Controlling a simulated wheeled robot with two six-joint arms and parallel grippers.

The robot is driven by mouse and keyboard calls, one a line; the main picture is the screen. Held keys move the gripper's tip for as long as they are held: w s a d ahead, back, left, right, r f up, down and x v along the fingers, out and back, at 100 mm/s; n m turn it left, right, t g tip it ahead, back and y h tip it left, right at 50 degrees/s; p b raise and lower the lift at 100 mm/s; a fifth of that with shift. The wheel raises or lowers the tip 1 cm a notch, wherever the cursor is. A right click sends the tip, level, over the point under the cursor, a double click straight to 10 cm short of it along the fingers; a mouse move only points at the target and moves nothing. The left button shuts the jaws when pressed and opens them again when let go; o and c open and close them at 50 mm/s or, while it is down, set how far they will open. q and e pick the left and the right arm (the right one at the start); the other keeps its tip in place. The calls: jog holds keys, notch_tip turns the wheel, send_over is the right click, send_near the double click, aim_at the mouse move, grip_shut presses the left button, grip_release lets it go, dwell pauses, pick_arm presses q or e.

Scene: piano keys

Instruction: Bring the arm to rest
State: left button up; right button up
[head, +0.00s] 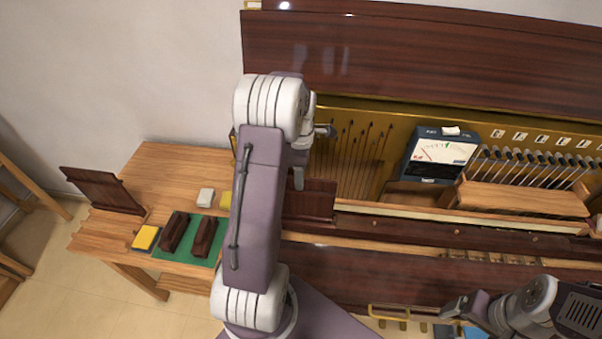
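My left arm (258,190) rises through the middle of the head view and bends at its top in front of the open piano. Its forearm is mostly hidden behind the upper arm link. Small grey parts show beside it near the piano strings, but I cannot make out the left fingertips. My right arm (530,305) is low at the bottom right, in front of the piano's front edge. Its gripper (458,307) points left, and I cannot tell whether its fingers are apart. I see nothing held in it.
The upright piano (400,280) is open, with a meter (440,155) standing inside it. A wooden side table (165,165) at left bears a green mat (170,254) with dark blocks (205,237), a yellow pad (146,238), a white block (205,197) and a dark panel (103,190).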

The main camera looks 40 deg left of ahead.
pick_arm(q)
jog(key=shift+w+d, duration=0.25)
jog(key=shift+d, duration=0.05)
jog(key=shift+w+d+r+m, duration=0.4)
jog(key=shift+w+d+r, duration=0.25)
jog(key=shift+d+r, duration=0.15)
jog(key=s+d+r+m+t, duration=0.1)
jog(key=s+d+r+m, duration=0.15)
jog(key=d, duration=0.35)
jog(key=s+d+r+m, duration=0.1)
jog(key=s+d+m, duration=0.25)
jog(key=d, duration=0.25)
jog(key=s+d+f+m, duration=0.3)
jog(key=s+m, duration=0.6)
jog(key=m, duration=0.7)
jog(key=shift+d+f+m, duration=0.4)
jog(key=shift+f, duration=0.3)
